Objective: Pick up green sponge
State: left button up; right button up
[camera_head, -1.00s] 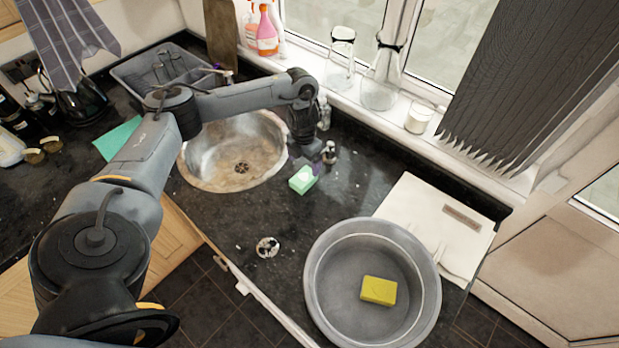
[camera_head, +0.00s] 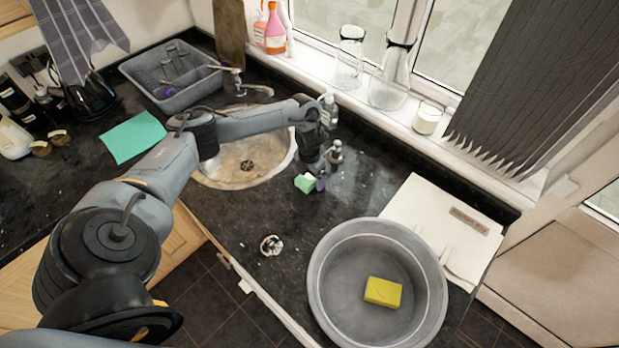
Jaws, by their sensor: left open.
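The small green sponge (camera_head: 304,184) with a pale top lies on the dark granite counter, just right of the sink. The gripper hides part of the sponge. I cannot tell whether the fingers touch it. My right gripper is not in view.
A metal soap dispenser (camera_head: 335,153) stands close behind the gripper. The round sink (camera_head: 225,172) lies to the left. A grey basin (camera_head: 322,305) holds a yellow sponge (camera_head: 383,291). A green cloth (camera_head: 133,137) lies far left. Counter in front of the sponge is mostly clear.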

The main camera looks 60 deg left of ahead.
aim_at(310, 176)
pick_arm(q)
jog(key=c, duration=1.1)
jog(key=shift+r, duration=0.15)
jog(key=shift+r+b, duration=0.4)
jog(key=shift+r, duration=0.25)
notch_tip(310, 176, up, 3)
jog(key=shift+w+d, duration=0.1)
jog(key=shift+d, duration=0.05)
jog(key=d+r+p, duration=0.1)
jog(key=d+r, duration=0.1)
jog(key=d, duration=0.1)
jog(key=w+d+r+p, duration=0.1)
jog(key=d+r, duration=0.1)
jog(key=d, duration=0.2)
jog(key=d+r+p, duration=0.1)
jog(key=d+r, duration=0.1)
jog(key=d, duration=0.2)
jog(key=shift+w+d+r+p, duration=0.2)
jog(key=shift+w+p, duration=0.1)
jog(key=shift+w, duration=0.1)
